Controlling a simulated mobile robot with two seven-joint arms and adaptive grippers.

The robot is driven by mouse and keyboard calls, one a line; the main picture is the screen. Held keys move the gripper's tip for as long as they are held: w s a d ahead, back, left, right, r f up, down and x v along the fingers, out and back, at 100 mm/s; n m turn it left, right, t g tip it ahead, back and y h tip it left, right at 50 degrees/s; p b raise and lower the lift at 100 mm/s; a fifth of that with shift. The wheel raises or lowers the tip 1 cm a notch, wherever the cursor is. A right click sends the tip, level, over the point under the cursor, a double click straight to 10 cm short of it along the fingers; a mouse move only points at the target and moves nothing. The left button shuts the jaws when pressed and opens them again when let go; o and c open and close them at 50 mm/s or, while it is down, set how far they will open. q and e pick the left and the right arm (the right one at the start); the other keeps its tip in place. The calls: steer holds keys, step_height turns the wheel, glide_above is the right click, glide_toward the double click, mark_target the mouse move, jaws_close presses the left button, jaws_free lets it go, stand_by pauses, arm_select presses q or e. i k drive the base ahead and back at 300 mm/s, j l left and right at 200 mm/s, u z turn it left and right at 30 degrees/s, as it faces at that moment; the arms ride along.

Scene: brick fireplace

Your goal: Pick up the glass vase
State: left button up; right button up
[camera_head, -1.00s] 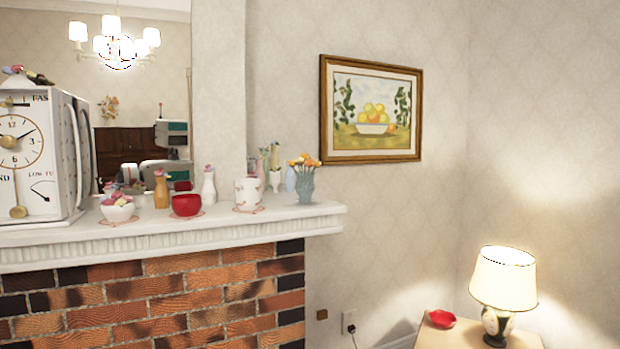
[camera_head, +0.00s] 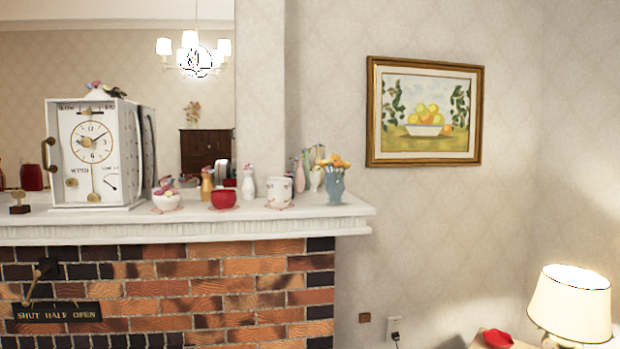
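A blue-grey glass vase (camera_head: 335,186) with orange-yellow flowers stands upright near the right end of the white mantel shelf (camera_head: 230,229). Slimmer vases stand just behind and left of it, partly hidden by it and by each other. Neither of my grippers shows in the head view.
Left of the vase stand a white patterned cup (camera_head: 279,192), a red bowl (camera_head: 223,198), a white bowl (camera_head: 166,201) of colourful items and a large white clock (camera_head: 93,150). A lamp (camera_head: 572,303) and red dish (camera_head: 497,338) are at lower right. The shelf's right end is bare.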

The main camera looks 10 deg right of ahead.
mark_target(335, 187)
steer(key=i+l+u, duration=0.1)
steer(key=l+u, duration=1.1)
steer(key=l, duration=0.6)
steer(key=l+u, duration=0.35)
steer(key=l, duration=1.65)
